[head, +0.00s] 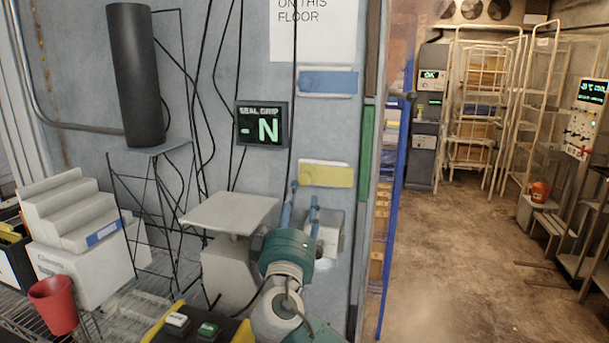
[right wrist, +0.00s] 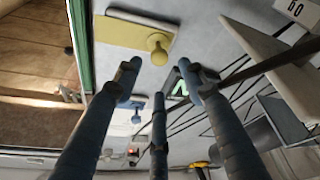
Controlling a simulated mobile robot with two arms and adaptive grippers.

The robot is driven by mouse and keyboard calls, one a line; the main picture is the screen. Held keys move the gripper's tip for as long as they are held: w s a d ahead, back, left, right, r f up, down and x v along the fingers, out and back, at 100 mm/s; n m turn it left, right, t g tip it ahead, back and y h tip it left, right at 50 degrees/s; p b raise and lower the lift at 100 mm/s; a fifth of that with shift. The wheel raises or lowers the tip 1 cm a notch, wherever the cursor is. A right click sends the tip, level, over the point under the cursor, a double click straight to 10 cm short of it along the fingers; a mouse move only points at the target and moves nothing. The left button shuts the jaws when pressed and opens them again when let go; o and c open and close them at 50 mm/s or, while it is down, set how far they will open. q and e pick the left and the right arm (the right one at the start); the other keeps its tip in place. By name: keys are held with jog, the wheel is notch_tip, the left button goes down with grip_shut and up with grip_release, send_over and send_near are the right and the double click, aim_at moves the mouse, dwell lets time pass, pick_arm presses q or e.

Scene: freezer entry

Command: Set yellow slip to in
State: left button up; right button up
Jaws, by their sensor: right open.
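The yellow slip (head: 326,174) is a flat yellow plate on the grey wall, below a blue slip (head: 328,82). In the right wrist view the yellow slip (right wrist: 122,30) has a round yellow knob (right wrist: 158,47) at one end. My right gripper (head: 304,198) is just below the yellow slip in the head view, its blue fingers pointing up. In the right wrist view my right gripper (right wrist: 158,82) has its fingers spread and empty, near the knob. I cannot tell whether they touch it. The left gripper is out of view.
A dark display (head: 262,125) reading "SEAL GRIP" and "-N" hangs left of the slips. A small pale shelf (head: 230,213) juts out left of my right gripper. A green strip (head: 366,152) edges the wall. Open floor (head: 470,250) lies to the right.

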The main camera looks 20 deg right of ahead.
aim_at(303, 183)
jog(key=w+r, duration=0.1)
jog(key=w+d+p, duration=0.1)
jog(key=shift+w+d+r, duration=0.2)
jog(key=shift+w+r, duration=0.1)
jog(key=shift+r, duration=0.05)
jog(key=shift+w+d+p, duration=0.2)
jog(key=shift+w+p, duration=0.05)
jog(key=shift+w, duration=0.25)
jog(key=shift+w+d+p, duration=0.2)
jog(key=shift+w, duration=0.25)
jog(key=x, duration=0.2)
jog(key=shift+w+d+f+p, duration=0.15)
jog(key=shift+w+f+p, duration=0.05)
jog(key=shift+w+p, duration=0.15)
jog(key=shift+w+d+r, duration=0.15)
jog(key=shift+w, duration=0.2)
jog(key=shift+c, duration=1.2)
grip_shut()
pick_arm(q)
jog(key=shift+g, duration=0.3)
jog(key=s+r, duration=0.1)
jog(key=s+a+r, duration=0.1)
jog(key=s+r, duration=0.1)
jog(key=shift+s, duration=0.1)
